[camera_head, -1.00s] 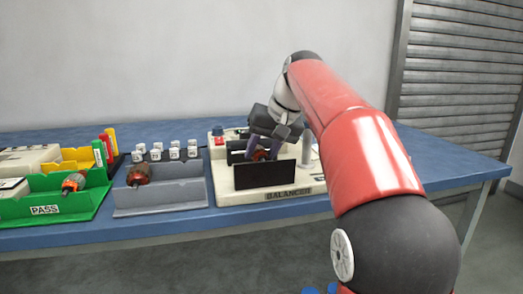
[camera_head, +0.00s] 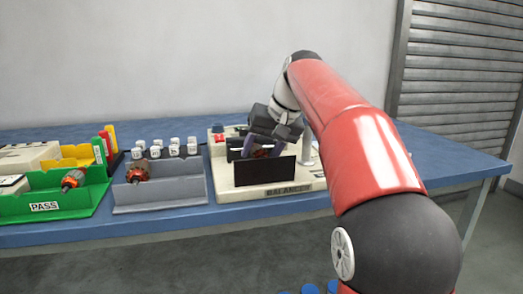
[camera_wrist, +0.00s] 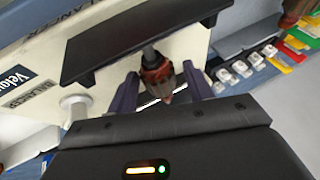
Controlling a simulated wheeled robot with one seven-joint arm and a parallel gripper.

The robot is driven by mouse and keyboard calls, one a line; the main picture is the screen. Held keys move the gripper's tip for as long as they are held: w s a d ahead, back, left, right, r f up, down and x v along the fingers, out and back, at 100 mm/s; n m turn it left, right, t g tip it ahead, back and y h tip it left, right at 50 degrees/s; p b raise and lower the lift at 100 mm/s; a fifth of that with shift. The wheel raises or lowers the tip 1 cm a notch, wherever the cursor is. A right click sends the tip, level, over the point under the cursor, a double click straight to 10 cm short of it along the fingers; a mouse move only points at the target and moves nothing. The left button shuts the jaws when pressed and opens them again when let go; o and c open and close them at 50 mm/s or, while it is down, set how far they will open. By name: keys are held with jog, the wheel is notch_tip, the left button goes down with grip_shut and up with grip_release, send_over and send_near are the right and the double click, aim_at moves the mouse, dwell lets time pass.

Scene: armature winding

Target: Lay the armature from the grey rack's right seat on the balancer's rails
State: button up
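In the wrist view, an armature (camera_wrist: 155,72) with a red-brown winding and a dark shaft lies at the balancer's dark upright plates, its shaft end meeting the near plate. The balancer (camera_head: 228,188) is a cream base with black plates. My gripper (camera_head: 263,150) is over it, fingers pointing down between the plates. In the wrist view, the purple fingers of my gripper (camera_wrist: 160,90) stand apart on both sides of the armature, with gaps. Whether the shaft rests on both rails is hidden. The grey rack (camera_head: 170,195) has an armature (camera_head: 137,173) in its left seat; its right seat is empty.
A green PASS tray (camera_head: 60,210) at the left holds another armature (camera_head: 72,180). Several small white-topped items (camera_head: 174,147) stand behind the rack. A pale post (camera_head: 307,148) rises at the balancer's right. The blue table (camera_head: 435,160) is clear farther right.

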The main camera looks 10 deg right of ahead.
jog(key=shift+o, duration=0.8)
jog(key=p+v, duration=0.2)
jog(key=v, duration=0.5)
jog(key=shift+s+r, duration=0.15)
jog(key=shift+r, duration=0.15)
jog(key=shift+d, duration=0.2)
